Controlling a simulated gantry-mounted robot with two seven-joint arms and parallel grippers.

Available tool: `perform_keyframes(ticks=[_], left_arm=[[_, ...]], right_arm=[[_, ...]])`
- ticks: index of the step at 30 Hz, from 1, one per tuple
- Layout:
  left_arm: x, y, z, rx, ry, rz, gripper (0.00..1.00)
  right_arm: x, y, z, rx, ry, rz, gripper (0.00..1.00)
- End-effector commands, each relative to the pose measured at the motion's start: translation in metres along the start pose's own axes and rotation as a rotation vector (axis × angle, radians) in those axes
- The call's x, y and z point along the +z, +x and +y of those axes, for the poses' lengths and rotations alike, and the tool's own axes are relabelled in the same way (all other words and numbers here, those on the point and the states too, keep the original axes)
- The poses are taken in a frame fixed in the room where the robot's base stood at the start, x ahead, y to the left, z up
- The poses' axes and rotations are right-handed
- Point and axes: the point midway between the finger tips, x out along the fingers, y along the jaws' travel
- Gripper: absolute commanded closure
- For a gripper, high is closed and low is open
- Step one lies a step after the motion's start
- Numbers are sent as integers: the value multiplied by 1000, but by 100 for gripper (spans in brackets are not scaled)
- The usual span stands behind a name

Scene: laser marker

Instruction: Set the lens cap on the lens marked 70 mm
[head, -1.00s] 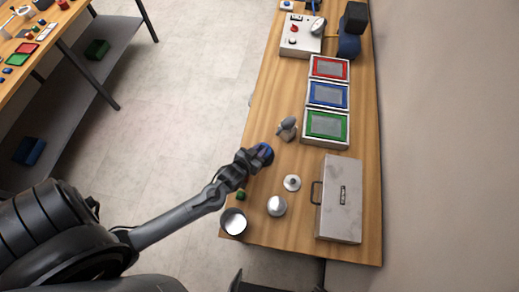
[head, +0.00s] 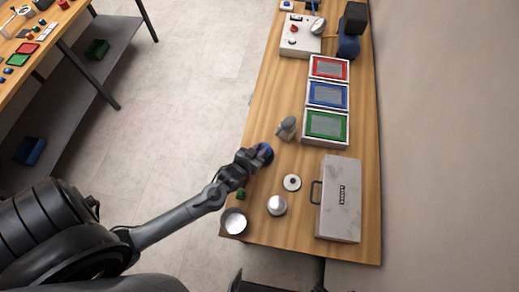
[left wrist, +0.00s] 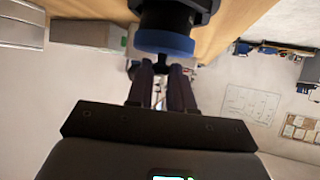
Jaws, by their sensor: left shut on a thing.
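My left gripper (head: 252,160) is over the left part of the wooden table. In the left wrist view its fingers (left wrist: 162,72) are shut on the small dark knob of a blue round piece, which looks like the lens cap (left wrist: 164,42). A dark cylinder (left wrist: 176,16) is directly beyond the blue piece; it may be the lens. I cannot tell whether the two touch or are slightly apart. In the head view the blue piece (head: 265,153) shows at the gripper's tip, partly hidden. No 70 mm marking is readable. My right gripper is not in view.
Nearby on the table are a grey object (head: 287,127), a silver knobbed disc (head: 292,183), a silver round piece (head: 276,206), a cup (head: 235,223) and a metal case (head: 341,200). Coloured trays (head: 327,124) and a control box (head: 300,36) stand farther back.

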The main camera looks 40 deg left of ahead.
Motion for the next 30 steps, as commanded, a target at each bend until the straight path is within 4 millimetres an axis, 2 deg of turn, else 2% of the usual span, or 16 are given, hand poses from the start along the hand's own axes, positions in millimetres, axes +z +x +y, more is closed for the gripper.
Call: perform_keyframes(ticks=[23, 24, 25, 30], left_arm=[[10, 6, 0, 0, 0, -1, 100], [9, 5, 0, 0, 0, 0, 73], [9, 5, 0, 0, 0, 0, 68], [9, 5, 0, 0, 0, 0, 68]], right_arm=[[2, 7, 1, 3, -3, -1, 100], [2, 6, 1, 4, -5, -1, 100], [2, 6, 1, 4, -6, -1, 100], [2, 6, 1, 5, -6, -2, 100]])
